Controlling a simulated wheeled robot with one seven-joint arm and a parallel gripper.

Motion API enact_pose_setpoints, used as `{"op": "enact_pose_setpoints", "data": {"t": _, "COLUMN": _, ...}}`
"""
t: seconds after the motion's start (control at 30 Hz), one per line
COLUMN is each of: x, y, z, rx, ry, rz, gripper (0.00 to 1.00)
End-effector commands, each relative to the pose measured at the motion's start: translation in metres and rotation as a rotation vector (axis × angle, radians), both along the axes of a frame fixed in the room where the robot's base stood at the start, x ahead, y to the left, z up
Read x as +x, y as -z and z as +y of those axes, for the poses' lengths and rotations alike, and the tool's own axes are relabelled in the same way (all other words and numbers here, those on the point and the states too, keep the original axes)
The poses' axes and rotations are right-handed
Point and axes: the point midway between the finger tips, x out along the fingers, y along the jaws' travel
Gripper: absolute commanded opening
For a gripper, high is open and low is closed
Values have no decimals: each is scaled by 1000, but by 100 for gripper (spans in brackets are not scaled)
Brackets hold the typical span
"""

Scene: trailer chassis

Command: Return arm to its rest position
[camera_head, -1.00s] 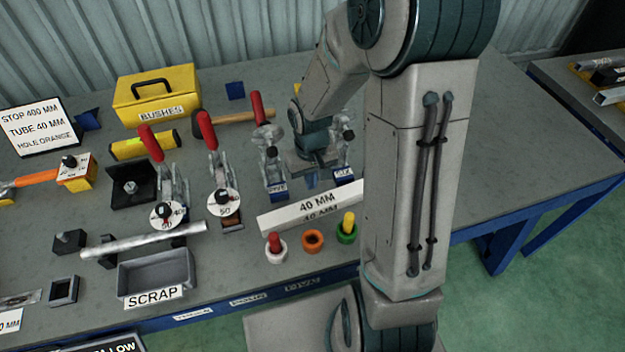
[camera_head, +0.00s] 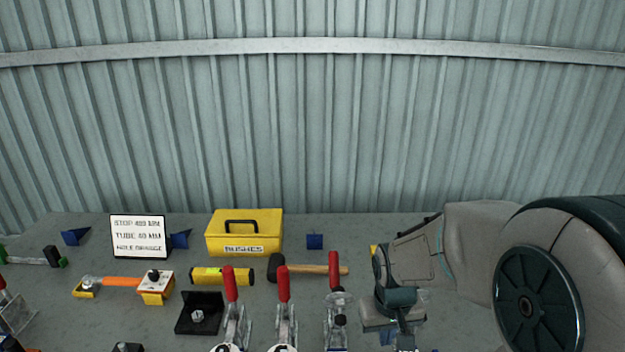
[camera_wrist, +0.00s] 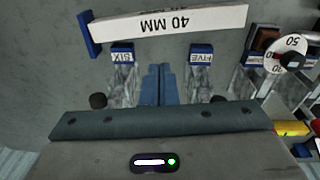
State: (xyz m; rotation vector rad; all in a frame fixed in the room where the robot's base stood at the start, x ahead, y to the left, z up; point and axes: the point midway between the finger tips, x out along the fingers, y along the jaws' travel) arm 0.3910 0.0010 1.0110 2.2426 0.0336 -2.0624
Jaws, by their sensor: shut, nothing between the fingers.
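My gripper (camera_head: 388,338) shows at the lower right of the head view, pointing down over the bench beside a red-handled clamp (camera_head: 334,290). In the wrist view its two blue fingers (camera_wrist: 158,84) are together with nothing between them. They lie between two metal clamps with blue blocks, one labelled SIX (camera_wrist: 122,56) and one labelled FIVE (camera_wrist: 201,55). I cannot tell how close the fingers are to the clamps. My arm is bent and fills the right of the head view.
A white strip marked 40 MM (camera_wrist: 170,22) lies beyond the fingertips. A dial marked 50 (camera_wrist: 287,54) is at the right. The bench also holds a yellow BUSHES box (camera_head: 244,233), a mallet (camera_head: 310,269), a yellow level (camera_head: 222,276) and a sign (camera_head: 138,236). A corrugated wall (camera_head: 310,130) stands behind.

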Motion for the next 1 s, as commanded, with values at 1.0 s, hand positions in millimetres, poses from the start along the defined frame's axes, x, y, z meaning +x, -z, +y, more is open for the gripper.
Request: {"op": "enact_pose_setpoints", "data": {"t": 1.0, "x": -103, "y": -103, "z": 0, "rx": 61, "ry": 66, "rz": -208, "gripper": 0}}
